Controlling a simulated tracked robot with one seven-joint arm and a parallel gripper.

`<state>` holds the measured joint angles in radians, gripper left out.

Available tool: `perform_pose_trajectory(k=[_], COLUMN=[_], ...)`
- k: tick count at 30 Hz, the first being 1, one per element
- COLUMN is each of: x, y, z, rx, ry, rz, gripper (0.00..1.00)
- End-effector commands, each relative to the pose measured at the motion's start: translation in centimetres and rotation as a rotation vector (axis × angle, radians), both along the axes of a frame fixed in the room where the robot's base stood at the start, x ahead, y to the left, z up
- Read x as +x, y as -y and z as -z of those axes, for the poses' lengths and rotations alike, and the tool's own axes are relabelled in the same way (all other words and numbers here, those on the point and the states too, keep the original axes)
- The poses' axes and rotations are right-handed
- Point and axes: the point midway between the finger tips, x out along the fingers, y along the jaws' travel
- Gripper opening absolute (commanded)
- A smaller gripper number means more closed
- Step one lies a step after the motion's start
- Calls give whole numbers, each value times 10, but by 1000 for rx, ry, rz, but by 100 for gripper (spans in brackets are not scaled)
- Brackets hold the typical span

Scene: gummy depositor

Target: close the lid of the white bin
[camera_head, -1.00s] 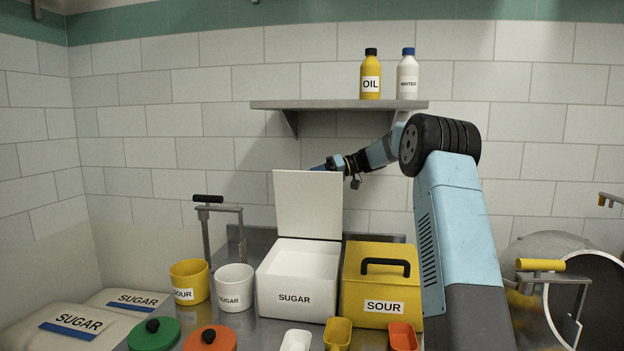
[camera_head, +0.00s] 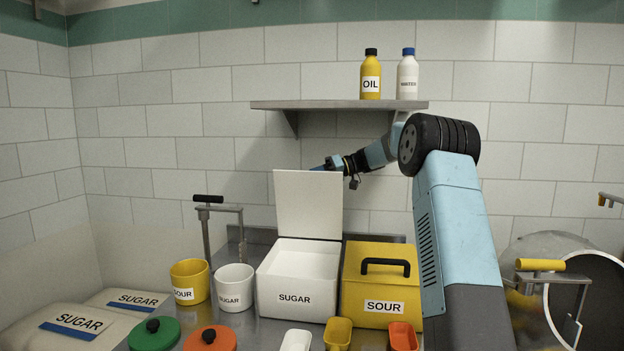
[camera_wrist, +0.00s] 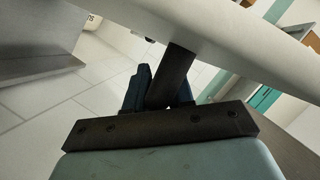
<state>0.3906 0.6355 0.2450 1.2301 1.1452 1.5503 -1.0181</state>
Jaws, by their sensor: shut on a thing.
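The white bin (camera_head: 295,298), labelled SUGAR, stands on the metal table with its inside showing. Its lid (camera_head: 307,205) stands upright at the bin's back edge. My gripper (camera_head: 320,168) is at the lid's top right corner, its tips partly hidden behind the lid. In the wrist view, the blue fingers of my gripper (camera_wrist: 160,92) are shut around a dark bar (camera_wrist: 175,72), which looks like the lid's handle. The bar meets a pale panel that looks like the lid (camera_wrist: 200,35), very close to the camera.
A yellow SOUR bin (camera_head: 382,285) with a black handle stands right of the white bin. Yellow (camera_head: 190,281) and white (camera_head: 234,288) pots stand at left. Small scoops and round lids lie in front. A shelf (camera_head: 340,105) with two bottles is above.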

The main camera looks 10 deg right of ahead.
Motion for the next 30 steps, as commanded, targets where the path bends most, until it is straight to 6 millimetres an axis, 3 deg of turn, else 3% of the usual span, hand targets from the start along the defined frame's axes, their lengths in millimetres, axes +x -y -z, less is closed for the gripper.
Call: perform_pose_trajectory(k=[8, 14, 23, 30], x=[-5, -23, -71, -111], y=[-3, -15, -32, -53], z=[2, 3, 16, 38], rx=[-10, -42, -136, -221], ry=[17, 93, 317, 527], rz=[-1, -7, -6, -12], gripper=[0, 0, 0, 0])
